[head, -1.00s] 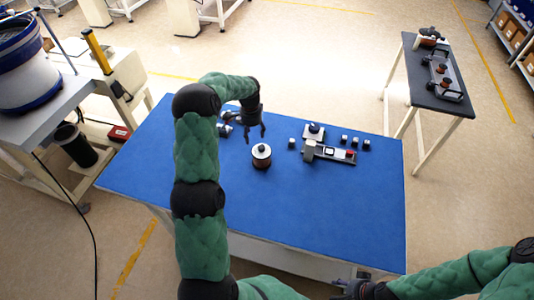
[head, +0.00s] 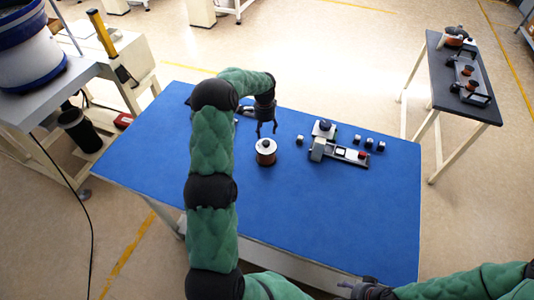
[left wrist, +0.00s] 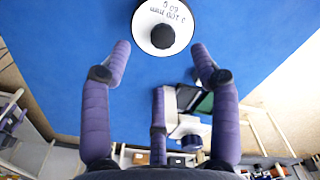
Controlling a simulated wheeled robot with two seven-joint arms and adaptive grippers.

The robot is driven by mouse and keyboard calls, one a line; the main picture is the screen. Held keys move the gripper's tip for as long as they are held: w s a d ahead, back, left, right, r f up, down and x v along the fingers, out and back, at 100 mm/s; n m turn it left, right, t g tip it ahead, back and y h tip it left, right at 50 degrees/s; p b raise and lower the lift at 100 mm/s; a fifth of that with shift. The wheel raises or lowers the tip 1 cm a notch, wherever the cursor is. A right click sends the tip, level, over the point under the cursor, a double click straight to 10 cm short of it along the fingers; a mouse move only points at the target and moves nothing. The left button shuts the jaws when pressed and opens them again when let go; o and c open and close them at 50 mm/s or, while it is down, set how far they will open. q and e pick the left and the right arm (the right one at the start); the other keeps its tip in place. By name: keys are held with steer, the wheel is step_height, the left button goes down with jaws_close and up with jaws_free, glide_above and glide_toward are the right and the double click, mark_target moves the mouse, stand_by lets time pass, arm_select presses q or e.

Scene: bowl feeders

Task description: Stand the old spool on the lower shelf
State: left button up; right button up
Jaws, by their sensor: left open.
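The spool (head: 266,152), a short round body with a pale rim and a dark knob on top, stands upright on the blue table. In the left wrist view its white top (left wrist: 183,14) carries dark lettering around the knob and is cut off by the upper edge. My left gripper (head: 267,130) is open and empty, just behind and above the spool, apart from it. My right gripper (head: 365,289) is low at the table's front edge; its fingers are unclear. A lower shelf (head: 108,133) shows partly under the bench at left.
A black cylinder (head: 80,131) and a red box (head: 123,120) are at that lower level. A grey device (head: 340,153) and several small blocks stand right of the spool. A dark side table (head: 455,85) is at far right. The front of the blue table (head: 330,215) is clear.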

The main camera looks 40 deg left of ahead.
mark_target(266, 141)
arm_select(q)
steer(key=f, duration=0.9)
steer(key=shift+w, duration=0.3)
steer(key=shift+d, duration=0.1)
jaws_close()
steer(key=shift+w+r, duration=0.1)
steer(key=shift+r, duration=0.05)
